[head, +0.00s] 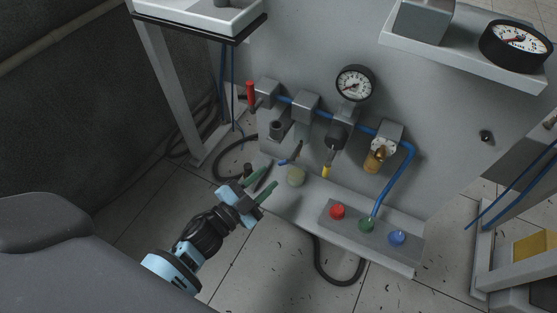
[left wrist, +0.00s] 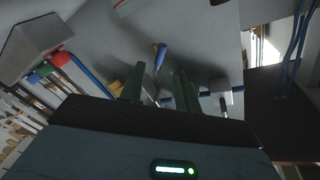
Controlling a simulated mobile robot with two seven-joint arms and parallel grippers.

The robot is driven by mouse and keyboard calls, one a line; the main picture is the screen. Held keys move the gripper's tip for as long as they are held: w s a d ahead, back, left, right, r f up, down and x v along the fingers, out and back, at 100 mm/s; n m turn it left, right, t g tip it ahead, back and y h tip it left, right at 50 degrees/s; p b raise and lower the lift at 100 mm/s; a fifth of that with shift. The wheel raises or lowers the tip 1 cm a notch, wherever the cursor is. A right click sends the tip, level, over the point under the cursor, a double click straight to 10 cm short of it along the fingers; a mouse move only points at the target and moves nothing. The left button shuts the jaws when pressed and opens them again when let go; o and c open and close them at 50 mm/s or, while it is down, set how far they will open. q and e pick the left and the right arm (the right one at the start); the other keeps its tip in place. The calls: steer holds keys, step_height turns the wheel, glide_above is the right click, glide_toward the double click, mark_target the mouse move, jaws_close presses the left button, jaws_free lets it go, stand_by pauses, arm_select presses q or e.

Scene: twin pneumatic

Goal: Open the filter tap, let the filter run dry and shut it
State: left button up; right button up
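My left gripper (head: 269,178) comes in from the lower left. Its two green fingers are apart, with nothing seen between them in the head view. The wrist view also shows the fingers (left wrist: 158,85) apart. A small blue lever (head: 297,151) hangs below the row of units, up and right of the fingertips, apart from them. A blue piece (left wrist: 160,56) shows beyond the fingers in the wrist view. A dark bowl (head: 337,136) with a yellow-tipped piece (head: 327,170) below it hangs further right. I cannot tell which piece is the filter tap. My right gripper is not in view.
A pale cup (head: 296,176) stands below the lever. A red handle (head: 250,92), pressure gauge (head: 355,83) and brass-coloured bowl (head: 377,157) sit along the blue pipe. A box with red, green and blue buttons (head: 337,211) lies at lower right. Black hoses lie on the floor.

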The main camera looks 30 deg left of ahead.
mark_target(282, 164)
arm_select(q)
steer(key=b+x, duration=0.2)
steer(key=x, duration=0.5)
steer(key=shift+w+d, duration=0.15)
steer(key=shift+w, duration=0.25)
steer(key=c, duration=0.7)
jaws_close()
